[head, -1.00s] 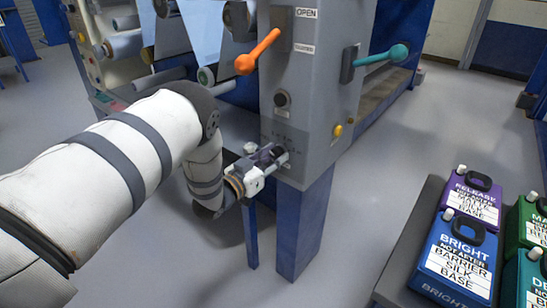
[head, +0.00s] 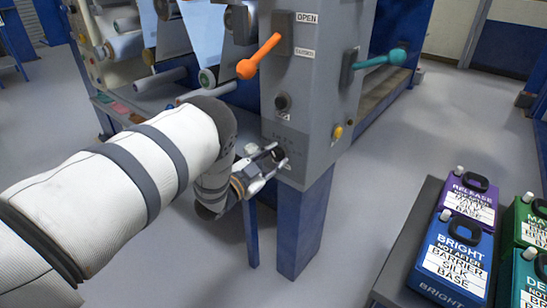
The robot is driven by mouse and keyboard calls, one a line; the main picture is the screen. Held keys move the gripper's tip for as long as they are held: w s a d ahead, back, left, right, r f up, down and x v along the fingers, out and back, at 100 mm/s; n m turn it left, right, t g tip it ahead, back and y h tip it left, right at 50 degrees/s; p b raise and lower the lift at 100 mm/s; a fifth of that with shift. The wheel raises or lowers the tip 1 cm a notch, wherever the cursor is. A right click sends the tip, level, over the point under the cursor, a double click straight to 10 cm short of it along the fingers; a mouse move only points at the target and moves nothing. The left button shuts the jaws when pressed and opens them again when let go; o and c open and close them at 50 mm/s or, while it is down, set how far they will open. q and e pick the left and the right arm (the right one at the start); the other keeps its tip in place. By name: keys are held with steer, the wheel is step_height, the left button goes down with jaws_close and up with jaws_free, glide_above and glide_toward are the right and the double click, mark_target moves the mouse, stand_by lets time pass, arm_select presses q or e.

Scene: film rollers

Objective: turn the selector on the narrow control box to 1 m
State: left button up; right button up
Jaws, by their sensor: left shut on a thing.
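The narrow control box (head: 312,118) is the grey upright housing on a blue leg, in the middle of the head view. Its selector (head: 279,154) is a small dark knob low on the front face, with faint markings above it that are too small to read. My left gripper (head: 274,158) reaches in from the left and is shut on the selector. Its fingers hide part of the knob, so I cannot tell which mark it points at. My right gripper is not in view.
An orange lever (head: 258,56) and a black round knob (head: 282,101) sit above the selector. A teal lever (head: 381,58) and a yellow button (head: 338,132) are on the side face. Film rollers (head: 160,80) stand behind my arm.

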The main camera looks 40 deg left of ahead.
arm_select(q)
steer(key=shift+m, duration=1.1)
steer(key=o, duration=1.1)
steer(key=shift+o, duration=0.2)
steer(key=s+a, duration=0.1)
steer(key=s, duration=1.1)
